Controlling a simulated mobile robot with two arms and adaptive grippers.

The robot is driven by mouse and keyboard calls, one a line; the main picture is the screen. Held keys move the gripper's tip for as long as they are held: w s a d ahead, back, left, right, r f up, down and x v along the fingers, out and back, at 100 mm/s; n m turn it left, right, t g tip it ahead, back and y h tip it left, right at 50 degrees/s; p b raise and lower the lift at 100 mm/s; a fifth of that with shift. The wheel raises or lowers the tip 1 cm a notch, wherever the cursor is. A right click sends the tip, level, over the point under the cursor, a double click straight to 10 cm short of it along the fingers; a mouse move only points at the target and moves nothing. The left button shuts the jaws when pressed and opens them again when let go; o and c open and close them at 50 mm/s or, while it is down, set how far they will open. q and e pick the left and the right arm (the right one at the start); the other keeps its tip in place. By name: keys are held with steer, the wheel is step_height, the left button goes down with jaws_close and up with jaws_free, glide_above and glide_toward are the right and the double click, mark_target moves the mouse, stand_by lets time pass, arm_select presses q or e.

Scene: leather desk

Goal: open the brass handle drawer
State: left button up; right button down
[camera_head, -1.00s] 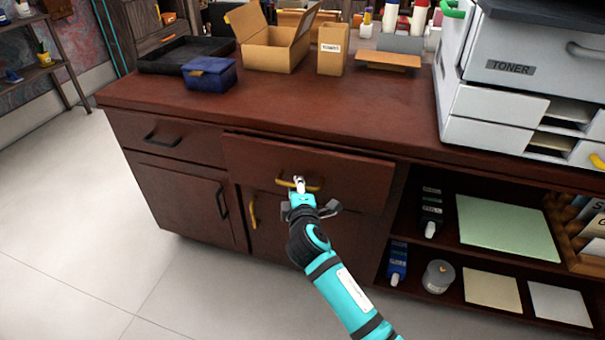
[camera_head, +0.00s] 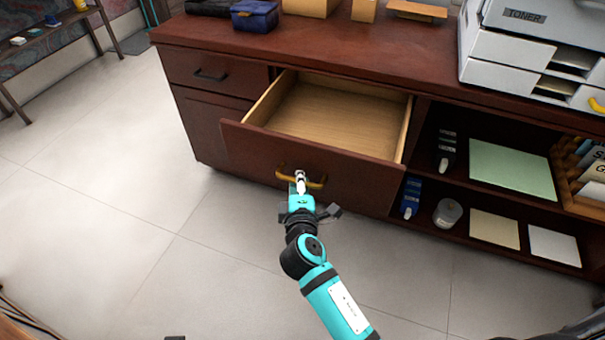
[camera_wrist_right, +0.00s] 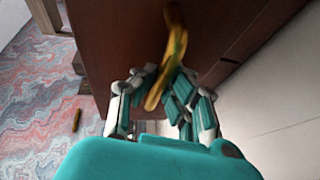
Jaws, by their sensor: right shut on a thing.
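The drawer (camera_head: 340,172) with the brass handle (camera_head: 318,185) is pulled well out of the desk in the head view. Its pale wooden inside (camera_head: 328,112) shows and looks empty. My right gripper (camera_head: 300,180) is at the middle of the drawer front, shut on the brass handle. In the right wrist view the handle (camera_wrist_right: 173,45) runs between the fingers of the right gripper (camera_wrist_right: 160,100), against the dark red drawer front (camera_wrist_right: 120,40). My left gripper is in neither view.
A dark-handled drawer (camera_head: 210,76) sits shut to the left. Open shelves to the right hold a green sheet (camera_head: 510,168) and a grey jar (camera_head: 447,213). A blue box (camera_head: 255,16) and a grey toner machine (camera_head: 530,50) stand on the desktop. Floor in front is clear.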

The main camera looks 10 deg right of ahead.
steer(key=shift+s+a, duration=0.25)
steer(key=c, duration=1.3)
jaws_free()
steer(key=shift+c, duration=0.2)
steer(key=shift+s, duration=0.15)
steer(key=v, duration=1.1)
steer(key=shift+s, duration=0.4)
steer(key=shift+a+r, duration=0.1)
